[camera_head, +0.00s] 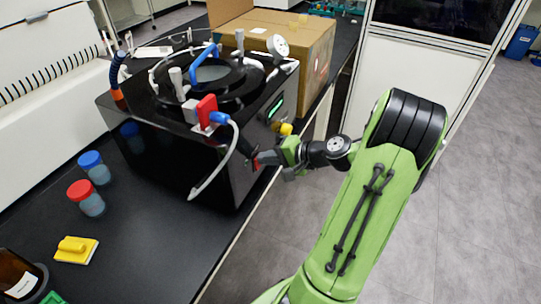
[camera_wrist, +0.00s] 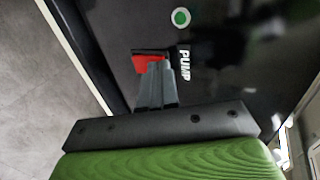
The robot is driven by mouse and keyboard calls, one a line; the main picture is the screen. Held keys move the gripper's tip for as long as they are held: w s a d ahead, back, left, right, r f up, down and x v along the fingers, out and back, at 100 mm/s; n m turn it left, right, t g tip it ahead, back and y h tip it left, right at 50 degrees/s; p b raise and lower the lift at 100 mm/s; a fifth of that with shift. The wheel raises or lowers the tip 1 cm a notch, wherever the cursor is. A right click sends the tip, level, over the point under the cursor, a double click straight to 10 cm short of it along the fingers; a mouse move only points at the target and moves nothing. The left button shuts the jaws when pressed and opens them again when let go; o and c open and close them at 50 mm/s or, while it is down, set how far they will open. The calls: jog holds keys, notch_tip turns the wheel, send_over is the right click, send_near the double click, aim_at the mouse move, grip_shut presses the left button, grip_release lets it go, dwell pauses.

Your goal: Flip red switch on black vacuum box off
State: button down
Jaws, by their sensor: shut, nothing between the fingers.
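The black vacuum box (camera_head: 165,165) stands on the bench in the head view, with its side panel facing my arm. In the wrist view the red switch (camera_wrist: 146,63) sits on this panel (camera_wrist: 235,75) beside the white PUMP label. My gripper (camera_wrist: 157,66) is shut and empty, with its fingertips at the switch, overlapping its lower part in the picture. I cannot tell for sure whether they touch it. In the head view my gripper (camera_head: 262,160) is at the panel's edge. A small bit of red (camera_head: 256,164) shows at its tips. The switch position cannot be read.
A green round indicator (camera_wrist: 181,17) is above the label. A yellow knob (camera_head: 286,129) sticks out near my gripper. Hoses and valves crowd the box top. A cardboard box (camera_head: 295,45) stands behind. Capped jars (camera_head: 88,203) stand on the bench at left.

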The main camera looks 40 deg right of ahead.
jog(key=shift+s, duration=0.1)
jog(key=shift+r+p, duration=0.75)
jog(key=shift+r, duration=0.1)
jog(key=shift+f, duration=0.1)
